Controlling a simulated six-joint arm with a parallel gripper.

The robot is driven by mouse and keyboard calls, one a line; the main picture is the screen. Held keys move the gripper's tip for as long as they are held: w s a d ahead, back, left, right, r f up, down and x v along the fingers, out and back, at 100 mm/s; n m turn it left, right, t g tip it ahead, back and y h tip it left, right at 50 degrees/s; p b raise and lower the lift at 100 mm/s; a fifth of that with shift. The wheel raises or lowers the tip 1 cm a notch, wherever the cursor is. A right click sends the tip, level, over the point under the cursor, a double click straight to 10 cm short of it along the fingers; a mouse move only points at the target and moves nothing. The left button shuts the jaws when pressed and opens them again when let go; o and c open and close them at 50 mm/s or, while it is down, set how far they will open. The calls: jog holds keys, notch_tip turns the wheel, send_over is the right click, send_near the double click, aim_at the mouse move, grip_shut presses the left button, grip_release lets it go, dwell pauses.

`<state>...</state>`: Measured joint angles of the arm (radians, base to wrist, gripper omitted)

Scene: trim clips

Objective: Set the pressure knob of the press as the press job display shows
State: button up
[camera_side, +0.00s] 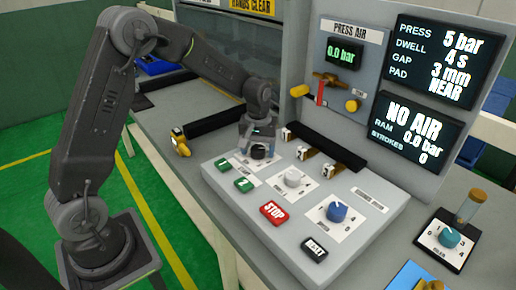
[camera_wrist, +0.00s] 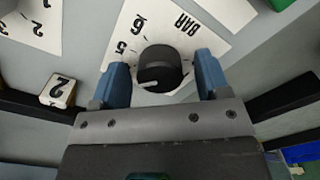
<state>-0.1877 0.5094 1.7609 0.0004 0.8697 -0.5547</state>
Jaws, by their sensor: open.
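The press job display (camera_side: 433,61) reads press 5 bar, dwell 4 s, gap 3 mm, pad NEAR. The pressure knob (camera_wrist: 160,66) is a black round knob on a white plate marked BAR (camera_wrist: 178,35), where 5 and 6 are readable. A short white mark on the knob points to the lower left in the wrist view; the scale there is hidden. My gripper (camera_wrist: 163,76) is open, with one blue finger on each side of the knob and small gaps visible. In the side view my gripper (camera_side: 258,140) is over the knob at the panel's far left, which it partly covers.
A grey knob (camera_side: 293,178), a blue knob (camera_side: 337,211), green buttons (camera_side: 243,184) and a red STOP button (camera_side: 273,212) share the panel. Numbered clips (camera_side: 306,153) stand behind. The lower display (camera_side: 414,130) reads NO AIR, ram 0.0 bar.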

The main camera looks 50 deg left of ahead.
jog(key=c, duration=0.9)
jog(key=m, duration=0.3)
jog(key=shift+m, duration=2.3)
jog(key=o, duration=0.9)
